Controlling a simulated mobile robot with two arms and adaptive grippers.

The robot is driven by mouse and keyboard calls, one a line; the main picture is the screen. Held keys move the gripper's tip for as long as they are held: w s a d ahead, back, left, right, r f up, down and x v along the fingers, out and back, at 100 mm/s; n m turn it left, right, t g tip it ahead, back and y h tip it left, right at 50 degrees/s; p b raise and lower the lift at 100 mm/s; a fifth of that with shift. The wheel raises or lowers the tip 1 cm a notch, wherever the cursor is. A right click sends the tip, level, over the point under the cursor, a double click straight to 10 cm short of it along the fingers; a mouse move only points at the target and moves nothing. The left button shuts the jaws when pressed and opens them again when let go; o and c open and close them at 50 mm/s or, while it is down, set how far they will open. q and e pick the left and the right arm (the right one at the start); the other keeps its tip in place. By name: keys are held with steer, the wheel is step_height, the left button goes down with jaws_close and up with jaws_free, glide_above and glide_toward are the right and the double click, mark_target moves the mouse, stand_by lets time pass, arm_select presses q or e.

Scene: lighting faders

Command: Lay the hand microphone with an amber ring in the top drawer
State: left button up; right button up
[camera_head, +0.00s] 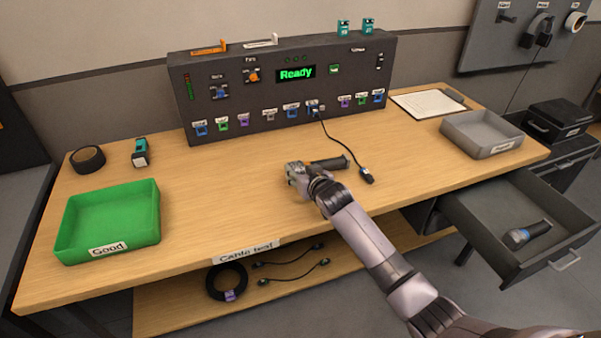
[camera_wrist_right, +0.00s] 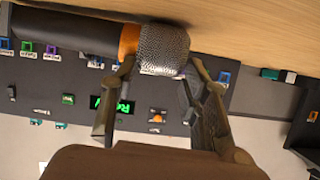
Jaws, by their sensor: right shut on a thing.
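The hand microphone with an amber ring lies along the tabletop; its black handle (camera_head: 332,162) sticks out to the right of my right gripper (camera_head: 296,172). In the right wrist view the amber ring (camera_wrist_right: 128,42) and silver mesh head (camera_wrist_right: 163,49) show, with my right gripper's fingers (camera_wrist_right: 160,78) on either side of the head. The gripper is shut on the microphone at or just above the table. The top drawer (camera_head: 481,224) stands pulled out at the right. Another dark microphone, with a blue ring (camera_head: 519,236), lies in it. My left gripper is not in view.
A grey tray (camera_head: 462,140) stands at the table's right end, above the drawer. A green Good tray (camera_head: 70,232) is at the left. A black cable connector (camera_head: 366,176) lies just right of the microphone. The test panel (camera_head: 280,85) stands behind. The drawer's left part is clear.

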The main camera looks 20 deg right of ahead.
stand_by(0.3)
steer(key=o, duration=0.9)
steer(key=shift+f, duration=0.25)
steer(key=o, duration=0.5)
steer(key=shift+r, duration=0.1)
